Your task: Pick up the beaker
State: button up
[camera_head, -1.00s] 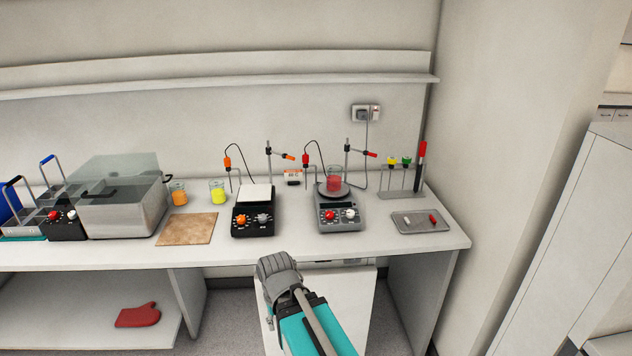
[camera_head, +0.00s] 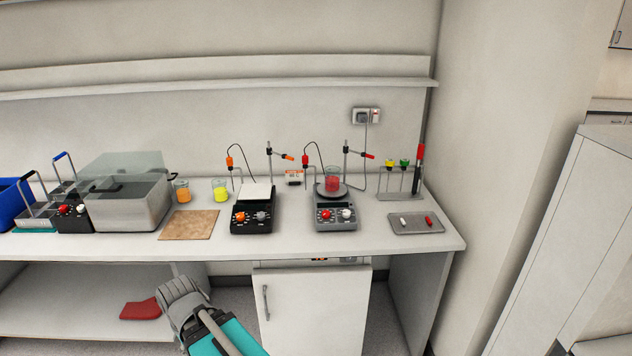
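Several beakers stand on the bench, and I cannot tell which one is meant. A beaker with red liquid (camera_head: 332,180) sits on the round plate of the grey hotplate stirrer (camera_head: 336,215). A beaker with orange liquid (camera_head: 182,192) and a beaker with yellow liquid (camera_head: 220,191) stand on the bench top, left of the black stirrer (camera_head: 252,213). My gripper (camera_head: 178,292) is in front of the bench, below its top and to the left of the white cabinet door. It is apart from all the beakers. Its fingers are too unclear to tell their opening.
A glass-lidded bath (camera_head: 125,205) stands at the left, beside racks. A tan board (camera_head: 189,225) lies in front of the orange and yellow beakers. A metal tray (camera_head: 415,222) with two small bars lies at the right. A red mitt (camera_head: 141,310) lies on the lower shelf.

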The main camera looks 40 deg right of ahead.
aim_at(332, 178)
jog(key=u, duration=0.85)
jog(key=k, duration=0.75)
jog(key=z, duration=1.15)
jog(key=i, duration=0.6)
jog(key=z, duration=0.05)
